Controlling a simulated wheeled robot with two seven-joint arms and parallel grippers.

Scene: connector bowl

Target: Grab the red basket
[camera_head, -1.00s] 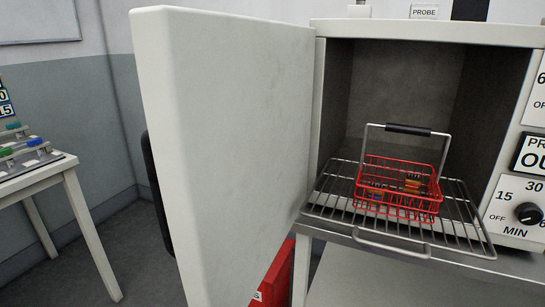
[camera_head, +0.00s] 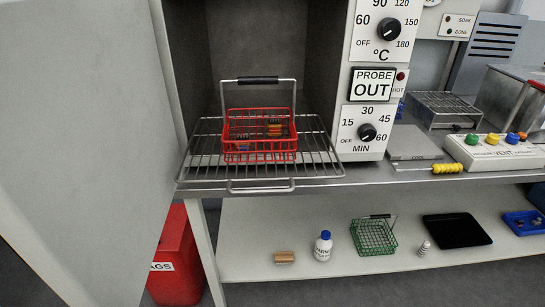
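The red basket (camera_head: 260,150) is a wire basket with a raised metal handle and a black grip (camera_head: 258,80). It stands upright on the wire rack (camera_head: 205,160), which sticks out of the open oven. Several small connector-like parts lie in the basket. The oven door (camera_head: 75,150) stands open on the left. Neither of my grippers is in view.
A panel with knobs (camera_head: 367,132) is right of the oven opening. The bench beyond holds a metal plate (camera_head: 412,143) and a button box (camera_head: 495,150). The lower shelf holds a green basket (camera_head: 373,238), a bottle (camera_head: 323,246) and a black tray (camera_head: 456,231). A red bin (camera_head: 177,262) stands below left.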

